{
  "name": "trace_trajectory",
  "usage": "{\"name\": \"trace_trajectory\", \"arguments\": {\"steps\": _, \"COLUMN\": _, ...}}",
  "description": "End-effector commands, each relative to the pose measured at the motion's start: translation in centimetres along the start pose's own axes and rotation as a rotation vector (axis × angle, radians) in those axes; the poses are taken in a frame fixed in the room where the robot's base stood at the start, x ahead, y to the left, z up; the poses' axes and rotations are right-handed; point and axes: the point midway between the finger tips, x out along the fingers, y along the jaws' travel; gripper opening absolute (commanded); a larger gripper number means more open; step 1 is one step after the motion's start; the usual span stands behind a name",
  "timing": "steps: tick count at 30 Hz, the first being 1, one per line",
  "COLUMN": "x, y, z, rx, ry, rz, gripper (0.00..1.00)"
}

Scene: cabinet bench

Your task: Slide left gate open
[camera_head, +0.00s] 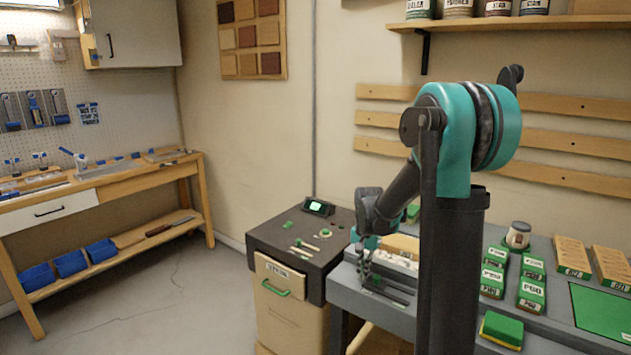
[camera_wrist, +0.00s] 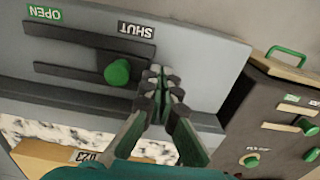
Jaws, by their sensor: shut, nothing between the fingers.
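The gate slide shows in the wrist view as a grey panel (camera_wrist: 200,50) with two dark parallel rails (camera_wrist: 75,39), labels OPEN (camera_wrist: 45,13) and SHUT (camera_wrist: 137,30), and a round green knob (camera_wrist: 117,71). The knob sits toward the SHUT end of the rails. My gripper (camera_wrist: 158,78) is shut and empty, its fingertips just right of the knob with a small gap in the picture; whether they touch is unclear. In the head view my gripper (camera_head: 366,268) is over the grey bench's left end, near the dark rails (camera_head: 388,290); the knob is hidden there.
A dark-topped cabinet (camera_head: 262,237) with small green knobs stands left of the bench; it shows at the right of the wrist view (camera_wrist: 255,105). White lumpy material (camera_wrist: 30,130) lies beside the rails. Green-labelled boxes (camera_head: 492,281) stand right of my arm.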

Motion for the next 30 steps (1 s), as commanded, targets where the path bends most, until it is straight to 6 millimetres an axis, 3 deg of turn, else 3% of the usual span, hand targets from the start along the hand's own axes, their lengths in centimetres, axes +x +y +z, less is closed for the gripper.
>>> {"name": "trace_trajectory", "arguments": {"steps": 14, "x": 0.0, "y": 0.1, "z": 0.0, "rx": 0.0, "ry": 0.0, "rz": 0.0, "gripper": 0.0}}
{"name": "trace_trajectory", "arguments": {"steps": 30, "x": 0.0, "y": 2.0, "z": 0.0, "rx": 0.001, "ry": 0.0, "rz": 0.0, "gripper": 0.0}}
